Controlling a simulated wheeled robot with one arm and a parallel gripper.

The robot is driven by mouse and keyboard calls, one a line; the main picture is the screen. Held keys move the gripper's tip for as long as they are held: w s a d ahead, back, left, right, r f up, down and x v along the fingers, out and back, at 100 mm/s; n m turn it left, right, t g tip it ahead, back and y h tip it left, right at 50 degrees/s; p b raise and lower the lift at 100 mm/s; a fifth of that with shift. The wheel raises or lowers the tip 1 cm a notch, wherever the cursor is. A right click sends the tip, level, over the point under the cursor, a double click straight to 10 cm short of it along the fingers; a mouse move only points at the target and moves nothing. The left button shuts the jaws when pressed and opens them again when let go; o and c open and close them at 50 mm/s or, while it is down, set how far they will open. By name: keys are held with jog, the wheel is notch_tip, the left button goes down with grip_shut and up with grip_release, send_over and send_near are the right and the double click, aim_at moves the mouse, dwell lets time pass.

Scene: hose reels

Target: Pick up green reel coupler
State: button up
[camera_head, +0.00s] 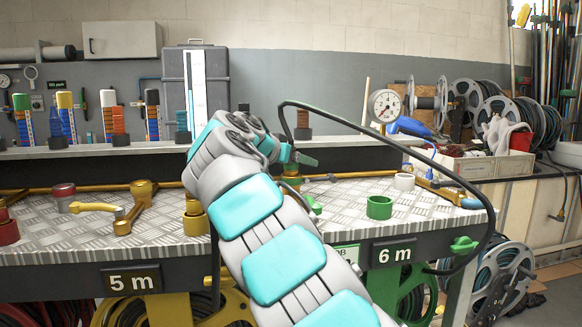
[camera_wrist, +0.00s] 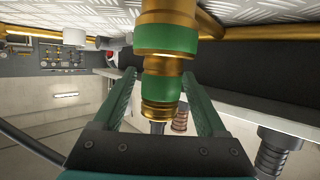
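The green reel coupler (camera_wrist: 162,88), a green band with brass parts, stands between the two finger pads of my gripper (camera_wrist: 159,74) in the wrist view. A gap shows between it and the left finger; the right finger lies close to its edge, and I cannot tell if they touch. My gripper is open around it. A wider green and brass piece (camera_wrist: 166,38) is in line with the coupler. In the head view, my gripper (camera_head: 302,160) is over the back of the bench, beside a green and brass fitting (camera_head: 291,181); my arm hides part of this area.
A loose green ring (camera_head: 379,207) and a white ring (camera_head: 404,181) are on the metal bench. A black hose (camera_head: 464,178) loops at right.

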grip_shut()
dwell(0.4)
dwell(0.4)
